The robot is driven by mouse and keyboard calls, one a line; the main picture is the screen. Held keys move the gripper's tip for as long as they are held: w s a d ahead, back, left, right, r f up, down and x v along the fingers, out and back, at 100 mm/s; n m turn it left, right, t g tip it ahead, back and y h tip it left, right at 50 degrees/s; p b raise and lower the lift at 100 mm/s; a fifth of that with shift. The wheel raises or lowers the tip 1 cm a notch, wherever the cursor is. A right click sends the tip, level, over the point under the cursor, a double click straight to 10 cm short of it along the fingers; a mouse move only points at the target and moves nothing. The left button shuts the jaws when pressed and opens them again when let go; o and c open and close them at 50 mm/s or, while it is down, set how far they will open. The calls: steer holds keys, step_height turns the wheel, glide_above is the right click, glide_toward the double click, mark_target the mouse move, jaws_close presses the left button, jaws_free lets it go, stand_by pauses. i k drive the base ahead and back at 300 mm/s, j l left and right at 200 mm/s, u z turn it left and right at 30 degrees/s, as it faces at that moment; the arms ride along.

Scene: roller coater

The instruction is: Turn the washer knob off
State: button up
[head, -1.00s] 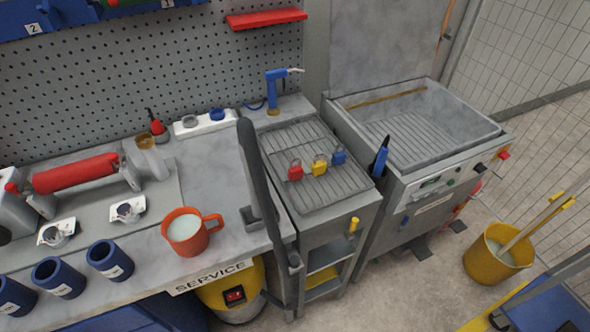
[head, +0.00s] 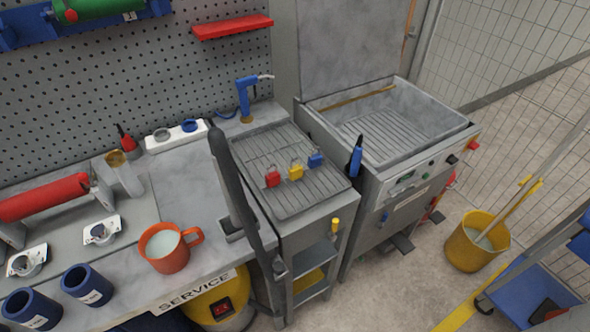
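The washer (head: 385,185) is a grey open tub with its lid raised, right of centre in the head view. Its sloped front panel carries a small display (head: 405,178), a black knob (head: 452,159) towards the right end, and a red control (head: 474,145) at the right corner. The knob is too small to tell which way it points. I cannot tell for sure which control is the washer knob. My gripper is not in view.
A ribbed drain tray (head: 310,200) with red, yellow and blue padlocks stands left of the washer. A yellow mop bucket (head: 468,250) and a blue cart (head: 535,290) stand at right.

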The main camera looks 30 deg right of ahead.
mark_target(451, 160)
steer(key=z, duration=1.25)
